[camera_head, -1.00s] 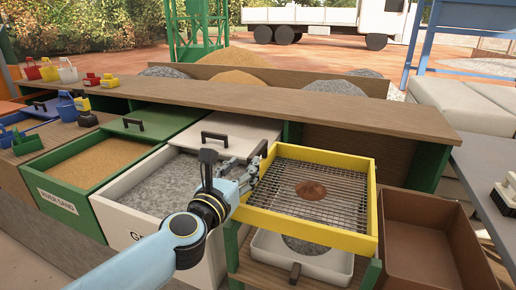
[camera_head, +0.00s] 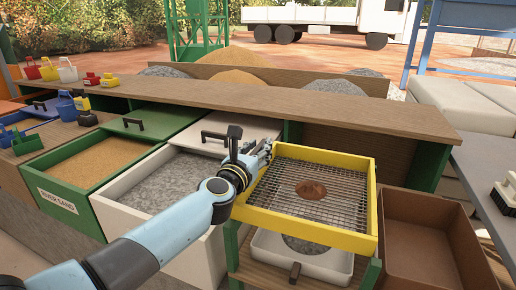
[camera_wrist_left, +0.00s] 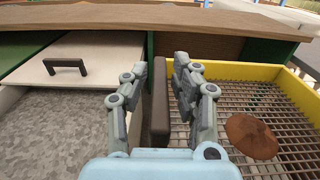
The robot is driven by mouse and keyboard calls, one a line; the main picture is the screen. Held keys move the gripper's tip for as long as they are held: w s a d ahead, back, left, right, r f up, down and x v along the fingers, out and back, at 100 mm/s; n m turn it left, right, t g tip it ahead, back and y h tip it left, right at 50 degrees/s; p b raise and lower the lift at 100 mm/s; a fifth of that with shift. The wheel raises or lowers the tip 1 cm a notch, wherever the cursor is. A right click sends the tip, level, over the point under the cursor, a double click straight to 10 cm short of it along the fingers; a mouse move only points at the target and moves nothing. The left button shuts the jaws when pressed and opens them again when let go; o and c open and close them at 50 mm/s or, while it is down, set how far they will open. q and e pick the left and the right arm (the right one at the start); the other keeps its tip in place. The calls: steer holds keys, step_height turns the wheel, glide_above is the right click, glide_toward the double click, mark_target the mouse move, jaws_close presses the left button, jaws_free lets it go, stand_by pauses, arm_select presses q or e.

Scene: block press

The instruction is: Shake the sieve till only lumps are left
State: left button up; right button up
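The sieve (camera_head: 367,205) is a yellow frame with a wire mesh, level on its stand. A reddish-brown lump or small mound (camera_head: 311,190) lies on the mesh; it also shows in the wrist view (camera_wrist_left: 251,137). My left gripper (camera_head: 264,150) is at the sieve's left side, near its back corner. In the wrist view the fingers (camera_wrist_left: 160,68) are open, one on each side of the sieve's dark handle (camera_wrist_left: 160,112), with a gap visible on the left. A white pan (camera_head: 338,270) with grey material sits under the sieve. My right gripper is not in view.
An open grey gravel drawer (camera_head: 128,225) and a green river-sand drawer (camera_head: 66,212) lie left of the sieve. An empty brown bin (camera_head: 427,255) stands at right. A wooden shelf (camera_head: 300,111) runs behind.

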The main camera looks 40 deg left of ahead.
arm_select(q)
jaws_close()
steer(key=shift+r, duration=0.1)
steer(key=shift+d+r+p, duration=0.1)
steer(key=shift+r+p, duration=0.25)
steer(key=shift+p, duration=0.1)
steer(key=w+d+r+m+p, duration=0.1)
steer(key=d+r+m+p, duration=0.3)
steer(key=r+p, duration=0.4)
steer(key=shift+d+r+p, duration=0.3)
steer(key=shift+r+p, duration=0.05)
steer(key=shift+p, duration=0.25)
